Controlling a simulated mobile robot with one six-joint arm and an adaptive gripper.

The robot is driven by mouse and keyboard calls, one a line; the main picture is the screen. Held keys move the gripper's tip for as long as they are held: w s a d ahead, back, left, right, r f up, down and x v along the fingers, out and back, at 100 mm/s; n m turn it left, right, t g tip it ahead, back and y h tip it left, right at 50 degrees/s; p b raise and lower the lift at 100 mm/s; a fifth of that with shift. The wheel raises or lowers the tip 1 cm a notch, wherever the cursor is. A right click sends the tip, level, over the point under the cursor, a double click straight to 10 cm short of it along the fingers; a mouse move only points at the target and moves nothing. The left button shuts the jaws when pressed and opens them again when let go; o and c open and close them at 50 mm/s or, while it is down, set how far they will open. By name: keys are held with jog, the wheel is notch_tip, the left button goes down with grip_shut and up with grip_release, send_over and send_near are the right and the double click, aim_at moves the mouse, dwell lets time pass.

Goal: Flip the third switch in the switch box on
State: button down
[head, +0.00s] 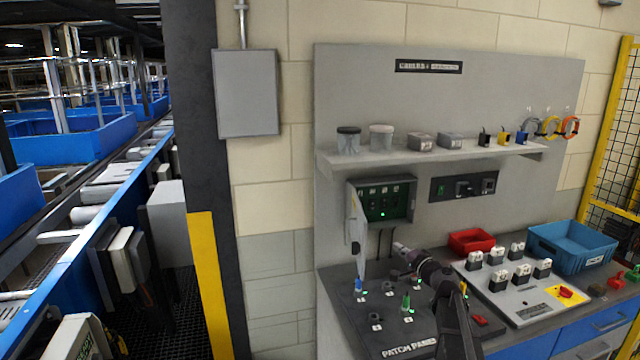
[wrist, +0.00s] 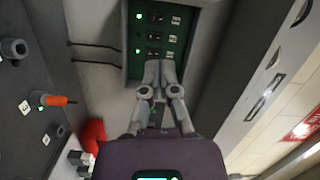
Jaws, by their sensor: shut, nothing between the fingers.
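The switch box (head: 403,221) is on the grey back panel under the shelf, with its door (head: 356,232) swung open to the left. Its green switch panel also shows in the wrist view (wrist: 183,28), rotated, with dark switches in a row, white labels and lit green lamps beside three of them. My gripper (head: 399,247) is just below and in front of the box. In the wrist view my gripper (wrist: 159,66) is shut and empty, its fingertips over the panel's near end. They hide part of the panel; I cannot tell whether they touch a switch.
A patch panel (head: 350,312) with plugs lies on the bench below. A red bin (head: 471,241), a white switch board (head: 529,297) and a blue bin (head: 572,246) stand to the right. The shelf (head: 440,155) with jars and small items is above the box.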

jog(key=s+a+f+n+g, duration=0.8)
jog(key=s+a+f+g, duration=0.3)
jog(key=s, duration=0.4)
jog(key=s+d+f+n+g+h, duration=0.1)
jog(key=s+d+f+g+h, duration=0.1)
jog(key=s, duration=0.7)
jog(key=s+d+f+n+g+h, duration=0.1)
jog(key=s+f+g+h, duration=0.2)
jog(key=s, duration=0.6)
notch_tip(320, 180, down, 2)
jog(key=h, duration=0.2)
jog(key=shift+d+f+n+h, duration=0.25)
jog(key=shift+d+n+h, duration=0.05)
jog(key=shift+d+h, duration=0.1)
